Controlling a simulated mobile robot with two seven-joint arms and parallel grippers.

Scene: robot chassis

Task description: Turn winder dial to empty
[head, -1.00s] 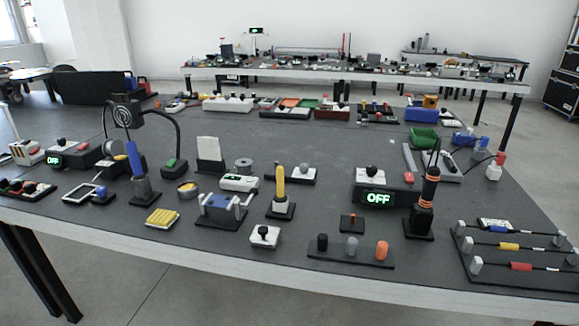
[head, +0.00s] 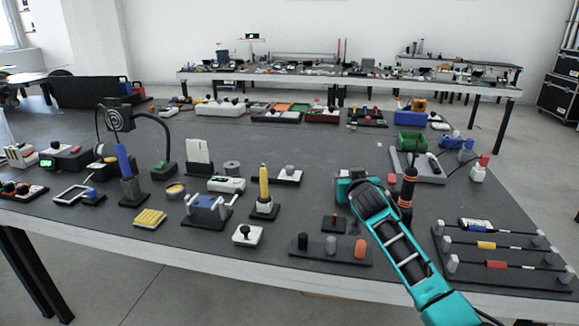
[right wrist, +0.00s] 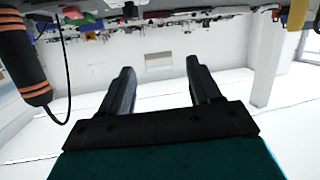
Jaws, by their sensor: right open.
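No dial in view is clearly marked as the winder or shows the word "empty", so I cannot tell which one it is. Candidates are a small white box with a black knob (head: 247,234) near the front edge and a grey round drum (head: 232,168) further back. My left gripper is not in view.
A black upright handle with orange bands (head: 407,190) stands just right of my right arm; it also shows in the right wrist view (right wrist: 22,65). A cable board (head: 500,258) is at right.

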